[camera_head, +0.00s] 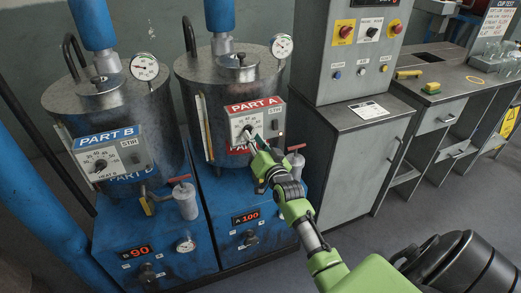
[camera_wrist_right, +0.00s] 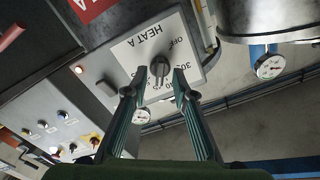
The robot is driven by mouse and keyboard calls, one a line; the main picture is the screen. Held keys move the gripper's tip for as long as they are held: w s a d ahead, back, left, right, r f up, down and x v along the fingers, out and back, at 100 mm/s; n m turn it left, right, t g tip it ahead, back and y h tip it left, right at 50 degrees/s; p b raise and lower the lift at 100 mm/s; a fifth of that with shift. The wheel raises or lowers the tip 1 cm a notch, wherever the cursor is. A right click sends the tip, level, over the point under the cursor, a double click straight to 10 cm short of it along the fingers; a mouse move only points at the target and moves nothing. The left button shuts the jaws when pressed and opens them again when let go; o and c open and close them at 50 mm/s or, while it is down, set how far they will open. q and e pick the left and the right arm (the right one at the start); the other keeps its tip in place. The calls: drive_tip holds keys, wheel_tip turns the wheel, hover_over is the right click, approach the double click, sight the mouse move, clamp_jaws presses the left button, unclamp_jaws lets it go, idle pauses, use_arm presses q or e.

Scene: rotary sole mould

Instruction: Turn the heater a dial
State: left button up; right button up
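The heater A dial (camera_wrist_right: 159,68) is a dark knob on a white plate marked HEAT A, OFF and numbers, upside down in the right wrist view. In the head view it sits on the Part A panel (camera_head: 263,107) of the right tank, partly hidden by my right gripper (camera_head: 254,143). In the right wrist view, the fingers of my right gripper (camera_wrist_right: 160,77) are spread, one on each side of the dial, with gaps visible. I cannot tell how far the fingertips are from the plate. My left gripper is not in view.
The similar Part B panel (camera_head: 104,158) with its own heat dial is on the left tank. Red displays read 90 (camera_head: 134,253) and 100 (camera_head: 245,217) on the blue bases. A grey control cabinet (camera_head: 345,150) stands to the right, and a workbench (camera_head: 455,85) beyond it.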

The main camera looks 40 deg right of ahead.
drive_tip(key=v, duration=1.1)
drive_tip(key=shift+a+f, duration=0.1)
drive_tip(key=s+a+f+n+g+y, duration=0.1)
drive_tip(key=s+a+f+n+g, duration=0.2)
drive_tip(key=f, duration=0.9)
drive_tip(key=s+a+f+g+y, duration=0.15)
drive_tip(key=s+a+f, duration=0.3)
drive_tip(key=f, duration=0.85)
drive_tip(key=s+a+f+n+g+y, duration=0.1)
drive_tip(key=s+a+f+n+g, duration=0.2)
drive_tip(key=f, duration=0.9)
drive_tip(key=s+a+f+n+g, duration=0.2)
drive_tip(key=s+a+f+g, duration=0.2)
drive_tip(key=s+f, duration=1)
drive_tip(key=s+f+n+g, duration=0.1)
drive_tip(key=s+f+g, duration=0.1)
drive_tip(key=s, duration=0.9)
drive_tip(key=s+a+f+n+g, duration=0.1)
drive_tip(key=s+f+n+g, duration=0.1)
drive_tip(key=s, duration=1)
wheel_tip(320, 180, down, 2)
drive_tip(key=shift+s+a+f+g, duration=0.1)
drive_tip(key=shift+s+a+g, duration=0.25)
drive_tip(key=shift+g, duration=0.2)
drive_tip(key=shift+y, duration=0.25)
drive_tip(key=shift+c, duration=0.4)
